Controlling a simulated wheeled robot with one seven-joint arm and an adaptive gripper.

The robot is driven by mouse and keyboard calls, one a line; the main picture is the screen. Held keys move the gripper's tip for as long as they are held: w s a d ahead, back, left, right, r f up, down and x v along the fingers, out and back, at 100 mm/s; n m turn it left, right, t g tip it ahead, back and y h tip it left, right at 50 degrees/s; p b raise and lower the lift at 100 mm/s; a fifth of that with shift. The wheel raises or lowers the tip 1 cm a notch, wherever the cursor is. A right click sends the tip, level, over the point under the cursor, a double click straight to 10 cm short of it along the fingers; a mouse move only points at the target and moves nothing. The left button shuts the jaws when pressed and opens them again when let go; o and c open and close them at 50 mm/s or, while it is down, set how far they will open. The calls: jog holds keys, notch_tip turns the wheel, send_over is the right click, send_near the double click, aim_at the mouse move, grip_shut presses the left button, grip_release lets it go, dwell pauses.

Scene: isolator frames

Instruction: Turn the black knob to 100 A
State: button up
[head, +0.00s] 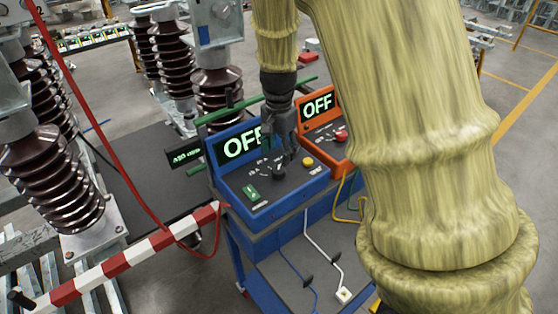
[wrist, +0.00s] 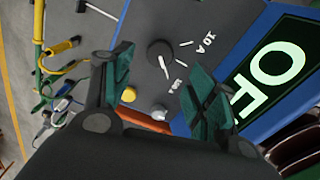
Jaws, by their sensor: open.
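The black knob (head: 279,171) sits on the dark sloping panel of a blue box (head: 262,214) with a lit OFF display (head: 240,145). In the wrist view the black knob (wrist: 159,53) shows between and beyond my fingertips, with white scale marks beside it. One label reads 10 A (wrist: 204,42); another is too small to read surely. Which mark the knob points at, I cannot tell. My gripper (head: 281,152) is above the panel, pointing down, open and empty. Its teal-padded fingers (wrist: 158,68) stand apart and appear clear of the knob.
A yellow button (head: 308,161) and a green switch (head: 252,192) share the panel. An orange box (head: 349,150) with a red knob (head: 341,136) and OFF display stands close on the right. A red-and-white barrier (head: 118,262) is at front left; cables hang below.

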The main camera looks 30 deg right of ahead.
jog(key=shift+r, duration=2.5)
